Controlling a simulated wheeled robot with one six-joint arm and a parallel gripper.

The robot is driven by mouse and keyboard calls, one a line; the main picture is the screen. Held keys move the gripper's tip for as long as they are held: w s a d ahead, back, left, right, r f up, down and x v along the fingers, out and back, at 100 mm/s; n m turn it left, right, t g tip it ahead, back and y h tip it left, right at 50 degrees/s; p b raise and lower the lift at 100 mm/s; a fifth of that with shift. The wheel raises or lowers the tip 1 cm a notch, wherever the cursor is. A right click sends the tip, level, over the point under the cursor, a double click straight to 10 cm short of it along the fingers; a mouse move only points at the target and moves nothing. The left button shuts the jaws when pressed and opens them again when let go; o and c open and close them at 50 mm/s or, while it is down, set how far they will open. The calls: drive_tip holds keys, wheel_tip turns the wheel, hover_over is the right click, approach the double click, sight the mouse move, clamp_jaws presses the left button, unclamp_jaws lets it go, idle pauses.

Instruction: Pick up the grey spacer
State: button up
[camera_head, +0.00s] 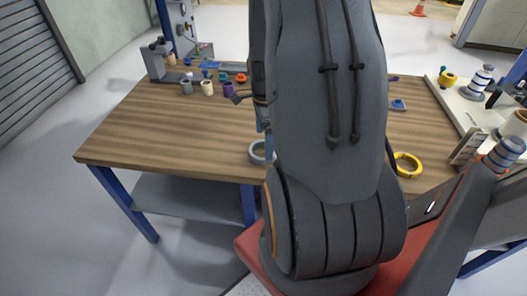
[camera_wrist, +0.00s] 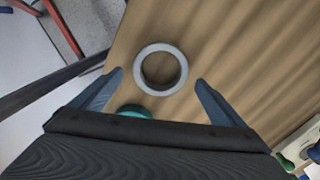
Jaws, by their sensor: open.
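A grey ring, the grey spacer (camera_wrist: 137,71), lies flat on the wooden table in the wrist view, near the table's edge. It also shows in the head view (camera_head: 252,151) at the table's front edge, partly hidden by my arm. My gripper (camera_wrist: 159,77) is open and empty, with its two blue fingers spread wide. In the wrist view the ring sits between and slightly past the fingertips. I cannot tell the height of the fingers above the table.
A teal round thing (camera_wrist: 134,111) lies close below the ring, partly hidden by my gripper. A yellow ring (camera_head: 408,172) lies right of my arm. Small grey, cream and purple cylinders (camera_head: 207,88) stand at the back left. The table's left part is clear.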

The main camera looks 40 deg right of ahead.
sight(263, 155)
drive_tip(key=shift+w+a+f+p, duration=0.1)
drive_tip(key=shift+f+p, duration=0.75)
drive_tip(key=shift+f, duration=1.4)
drive_tip(key=shift+c, duration=0.2)
drive_tip(key=c, duration=1.1)
drive_tip(key=shift+r, duration=0.1)
drive_tip(key=shift+c, duration=0.2)
